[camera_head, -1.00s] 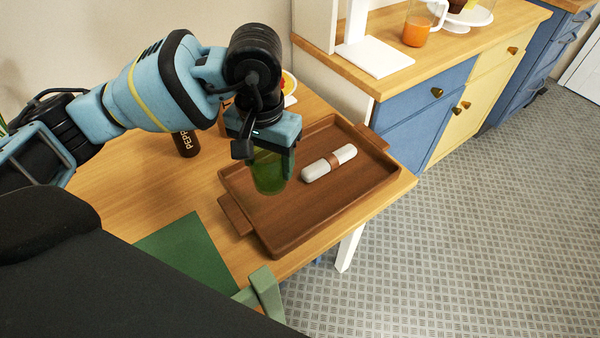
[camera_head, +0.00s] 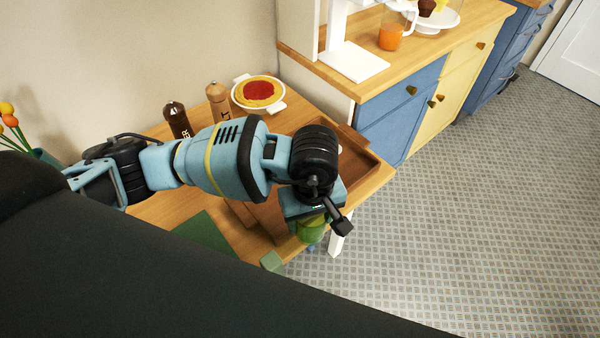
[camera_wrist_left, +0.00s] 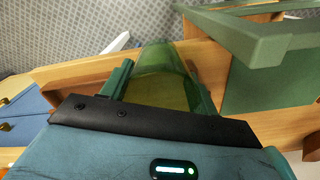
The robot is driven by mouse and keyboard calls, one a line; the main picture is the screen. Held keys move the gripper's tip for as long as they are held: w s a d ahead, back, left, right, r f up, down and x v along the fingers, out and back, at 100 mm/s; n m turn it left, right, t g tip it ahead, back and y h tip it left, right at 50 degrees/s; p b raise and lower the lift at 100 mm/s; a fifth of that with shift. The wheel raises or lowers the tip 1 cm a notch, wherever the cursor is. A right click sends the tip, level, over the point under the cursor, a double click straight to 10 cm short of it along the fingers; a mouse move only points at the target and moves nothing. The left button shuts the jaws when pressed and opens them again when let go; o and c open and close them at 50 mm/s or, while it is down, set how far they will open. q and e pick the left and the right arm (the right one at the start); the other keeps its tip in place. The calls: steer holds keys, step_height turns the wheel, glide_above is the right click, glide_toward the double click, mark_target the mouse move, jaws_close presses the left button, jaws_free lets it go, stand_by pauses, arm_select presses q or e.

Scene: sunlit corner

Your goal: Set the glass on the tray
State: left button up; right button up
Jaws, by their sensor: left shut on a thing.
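The green see-through glass (camera_head: 312,230) is held in my left gripper (camera_head: 311,218), which is shut on it. In the left wrist view the glass (camera_wrist_left: 162,68) sits between the two fingers. The brown wooden tray (camera_head: 358,163) lies on the table, largely hidden behind my left arm; only its far right corner and part of its left side show. In the head view the glass appears over the table's front edge, at the near side of the tray. Its height above the table is unclear. My right gripper is out of view.
A green chair (camera_head: 272,261) stands at the table's front edge, close to the glass. A green placemat (camera_head: 207,234) lies left of the tray. A pepper mill (camera_head: 177,120), a salt mill (camera_head: 217,101) and a pie dish (camera_head: 258,92) stand behind my arm.

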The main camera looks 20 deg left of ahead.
arm_select(q)
steer(key=shift+w+a+f+p, duration=0.3)
steer(key=shift+w+a+f, duration=0.8)
steer(key=shift+a, duration=1.2)
steer(key=shift+w+a+f+p, duration=0.25)
steer(key=shift+w+a+f, duration=0.35)
steer(key=shift+w+a, duration=1.4)
steer(key=shift+w+a+f+p, duration=0.3)
steer(key=shift+w+a+f, duration=0.65)
steer(key=shift+a, duration=1.7)
steer(key=shift+r, duration=0.1)
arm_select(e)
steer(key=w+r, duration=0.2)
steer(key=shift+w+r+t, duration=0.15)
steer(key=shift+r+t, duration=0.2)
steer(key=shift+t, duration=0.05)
arm_select(q)
steer(key=shift+f, duration=0.2)
steer(key=o, duration=1.1)
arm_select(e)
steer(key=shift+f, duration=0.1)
